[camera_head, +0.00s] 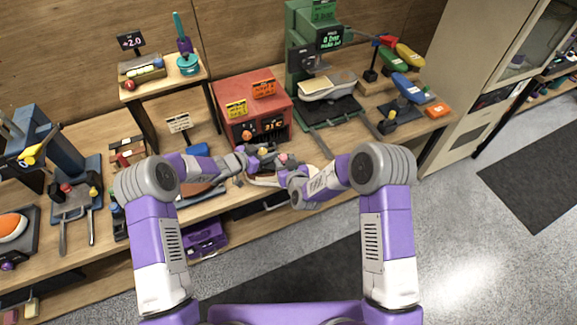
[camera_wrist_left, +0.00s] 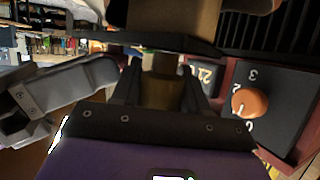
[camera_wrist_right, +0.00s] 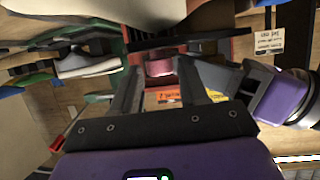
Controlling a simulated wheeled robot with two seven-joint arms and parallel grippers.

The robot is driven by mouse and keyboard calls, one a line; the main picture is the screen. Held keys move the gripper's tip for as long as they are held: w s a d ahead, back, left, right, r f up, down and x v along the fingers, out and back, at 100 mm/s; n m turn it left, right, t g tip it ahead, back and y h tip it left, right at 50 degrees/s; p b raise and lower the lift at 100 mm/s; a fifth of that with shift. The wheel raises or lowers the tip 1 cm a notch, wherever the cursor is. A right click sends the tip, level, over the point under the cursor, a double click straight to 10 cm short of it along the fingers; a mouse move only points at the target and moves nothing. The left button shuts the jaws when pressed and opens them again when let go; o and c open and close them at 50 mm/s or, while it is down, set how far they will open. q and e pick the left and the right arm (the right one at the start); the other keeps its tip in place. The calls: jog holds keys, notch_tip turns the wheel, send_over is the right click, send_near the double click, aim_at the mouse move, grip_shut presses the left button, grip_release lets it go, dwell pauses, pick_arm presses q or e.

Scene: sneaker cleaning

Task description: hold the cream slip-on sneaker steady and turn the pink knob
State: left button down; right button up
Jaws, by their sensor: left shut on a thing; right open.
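The cream slip-on sneaker (camera_head: 264,181) lies in front of the red box on the bench, partly hidden by my arms. It also shows as a pale shape at the top of the right wrist view (camera_wrist_right: 75,22). My left gripper (camera_head: 250,160) is shut on part of the sneaker, which looks brown and shadowed in the left wrist view (camera_wrist_left: 160,90). In the right wrist view the pink knob (camera_wrist_right: 159,66) sits between the fingertips of my open right gripper (camera_wrist_right: 160,62); contact is unclear.
The red box (camera_head: 255,88) has an orange knob (camera_wrist_left: 250,102) with numbers beside my left gripper. A green machine (camera_head: 302,50) with a pale shoe (camera_head: 327,87) stands to the right. A small raised shelf (camera_head: 165,82) stands behind left. Both grippers are close together.

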pick_arm(q)
jog(key=shift+f, duration=0.1)
pick_arm(e)
jog(key=v, duration=1.1)
jog(key=shift+s+r, duration=0.2)
jog(key=shift+s, duration=0.2)
pick_arm(q)
jog(key=c, duration=0.5)
grip_release()
jog(key=v, duration=1.2)
jog(key=shift+r, duration=0.2)
jog(key=shift+f, duration=0.1)
pick_arm(e)
jog(key=shift+d+f, duration=0.1)
